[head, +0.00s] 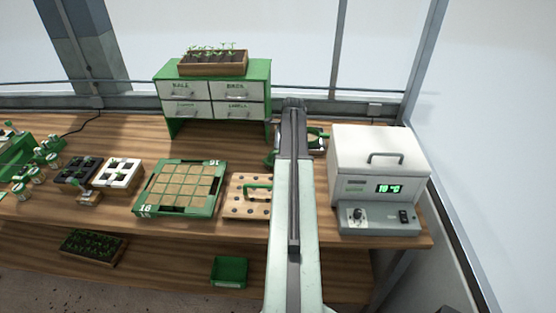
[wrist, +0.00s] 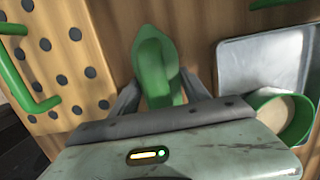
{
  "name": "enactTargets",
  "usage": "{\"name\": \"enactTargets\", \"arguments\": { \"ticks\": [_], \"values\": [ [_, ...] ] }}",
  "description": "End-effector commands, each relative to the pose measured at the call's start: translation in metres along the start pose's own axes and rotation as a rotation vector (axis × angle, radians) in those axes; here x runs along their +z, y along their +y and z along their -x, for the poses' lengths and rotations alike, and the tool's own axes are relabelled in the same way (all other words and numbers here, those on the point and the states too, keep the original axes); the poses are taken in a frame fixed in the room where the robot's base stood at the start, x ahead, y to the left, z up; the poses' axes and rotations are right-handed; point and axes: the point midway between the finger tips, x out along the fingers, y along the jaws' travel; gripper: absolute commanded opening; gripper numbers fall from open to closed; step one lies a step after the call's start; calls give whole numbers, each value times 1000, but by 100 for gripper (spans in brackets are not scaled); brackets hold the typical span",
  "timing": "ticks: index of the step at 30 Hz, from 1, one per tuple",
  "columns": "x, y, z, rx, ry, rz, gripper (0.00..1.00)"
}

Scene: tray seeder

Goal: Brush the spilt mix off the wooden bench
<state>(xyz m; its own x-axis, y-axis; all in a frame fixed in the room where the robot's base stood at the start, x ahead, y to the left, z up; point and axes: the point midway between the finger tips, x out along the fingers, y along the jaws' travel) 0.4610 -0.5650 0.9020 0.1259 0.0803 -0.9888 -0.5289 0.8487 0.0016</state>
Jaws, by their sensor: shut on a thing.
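I cannot make out the spilt mix in either view. In the head view my own arm covers the gripper and part of the bench.
A holed board (wrist: 62,70) with a green handle lies left. In the head view a white oven-like box (head: 378,155), drawers (head: 213,72) and a seed tray (head: 150,190) crowd the bench.

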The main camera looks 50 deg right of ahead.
Motion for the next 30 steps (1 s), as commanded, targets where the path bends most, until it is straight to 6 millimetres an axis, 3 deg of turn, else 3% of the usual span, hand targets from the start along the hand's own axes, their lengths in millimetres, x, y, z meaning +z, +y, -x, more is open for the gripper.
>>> {"name": "enactTargets", "arguments": {
  "ticks": [14,23,30],
  "values": [
    [-35,0,7,-1,4,-3,16],
    [-34,0,9,-1,3,-2,16],
    [-30,0,35,-1,2,-1,16]
  ]
}}
